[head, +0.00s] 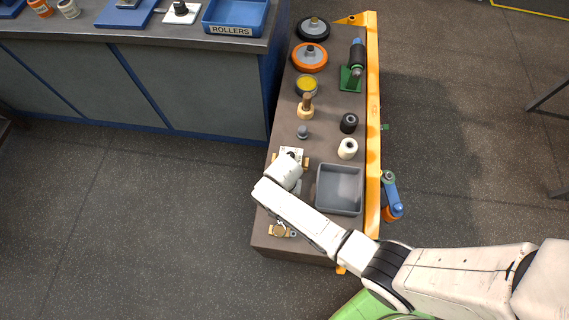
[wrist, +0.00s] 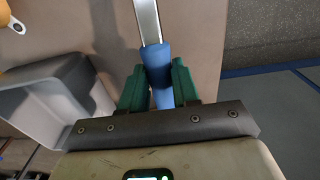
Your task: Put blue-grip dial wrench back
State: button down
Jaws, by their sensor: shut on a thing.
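The wrench has a blue grip (wrist: 156,60) and a flat silver shaft (wrist: 147,18) that runs out of the top of the wrist view. My gripper (wrist: 158,76) has green fingers, shut on the blue grip from both sides. The far end of the wrench and its dial are out of view. The wrench appears over the brown bench top (wrist: 205,35), with its height unclear. In the head view my wrist hangs over the near left part of the bench (head: 265,228), and I cannot make out the fingers or the wrench there.
A grey open tray (head: 340,188) sits beside my arm. Rollers, spools and discs, including an orange disc (head: 310,57), stand farther along the bench. A yellow rail (head: 373,110) edges its right side. A blue bin marked ROLLERS (head: 236,17) stands on another counter. Floor left is clear.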

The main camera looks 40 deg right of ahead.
jog(key=shift+f+b, duration=0.3)
jog(key=c, duration=0.8)
grip_release()
jog(key=shift+o, duration=0.2)
notch_tip(320, 180, up, 11)
jog(key=p, duration=0.1)
jog(key=shift+a+f, duration=0.1)
jog(key=shift+f, duration=0.05)
jog(key=s+d+r+n, duration=0.4)
jog(key=s+r, duration=0.2)
jog(key=s, duration=0.1)
jog(key=s+d+r+n, duration=0.4)
jog(key=s+d+r, duration=0.1)
jog(key=s, duration=0.3)
jog(key=shift+s+d+r+t, duration=0.25)
jog(key=shift+r+t, duration=0.15)
jog(key=shift+r, duration=0.3)
